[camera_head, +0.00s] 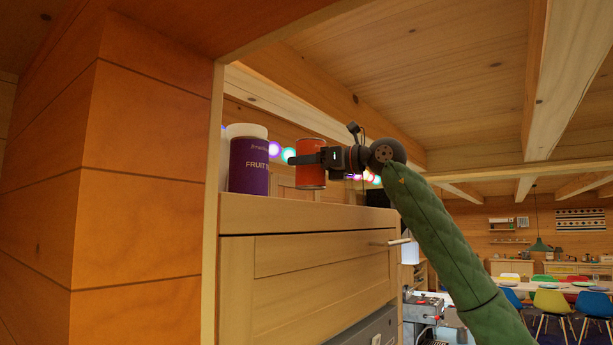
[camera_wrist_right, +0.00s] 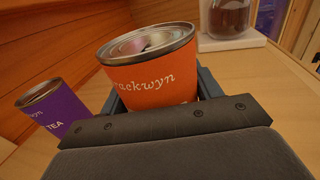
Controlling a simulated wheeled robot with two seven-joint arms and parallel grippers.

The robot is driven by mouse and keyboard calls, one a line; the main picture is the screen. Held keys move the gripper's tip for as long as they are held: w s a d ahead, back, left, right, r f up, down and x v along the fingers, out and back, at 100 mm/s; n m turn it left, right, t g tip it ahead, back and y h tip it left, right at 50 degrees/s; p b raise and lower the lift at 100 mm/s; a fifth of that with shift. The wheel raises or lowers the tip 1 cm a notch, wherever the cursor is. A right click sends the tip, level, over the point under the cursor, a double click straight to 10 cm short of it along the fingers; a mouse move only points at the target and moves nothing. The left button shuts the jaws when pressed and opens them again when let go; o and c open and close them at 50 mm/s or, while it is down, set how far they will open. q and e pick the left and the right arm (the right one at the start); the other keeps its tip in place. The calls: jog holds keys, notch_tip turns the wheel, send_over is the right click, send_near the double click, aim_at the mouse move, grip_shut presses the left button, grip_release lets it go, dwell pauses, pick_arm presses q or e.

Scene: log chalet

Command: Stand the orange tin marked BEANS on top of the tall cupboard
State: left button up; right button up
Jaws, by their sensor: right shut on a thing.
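The orange tin (camera_head: 311,175) is upright over the top of the tall cupboard (camera_head: 310,260), near its front edge. My right gripper (camera_head: 308,157) reaches in from the right and is shut around the tin. In the right wrist view the orange tin (camera_wrist_right: 150,72) sits between the fingers, with a silver lid and part of a white name showing; the word BEANS is not visible. I cannot tell whether its base touches the cupboard top. My left gripper is not in view.
A dark glass jar on a white base (camera_wrist_right: 230,38) stands beyond the tin in the wrist view. Bare wood (camera_wrist_right: 265,75) lies right of the tin. A wooden wall borders the left.

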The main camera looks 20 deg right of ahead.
aim_at(306, 189)
jog(key=shift+f+p, duration=1.05)
jog(key=shift+f, duration=0.15)
jog(key=shift+d+f+p, duration=0.1)
jog(key=shift+f+p, duration=0.25)
jog(key=shift+f, duration=0.5)
jog(key=shift+f, duration=0.2)
jog(key=o, duration=1.1)
jog(key=shift+r, duration=0.1)
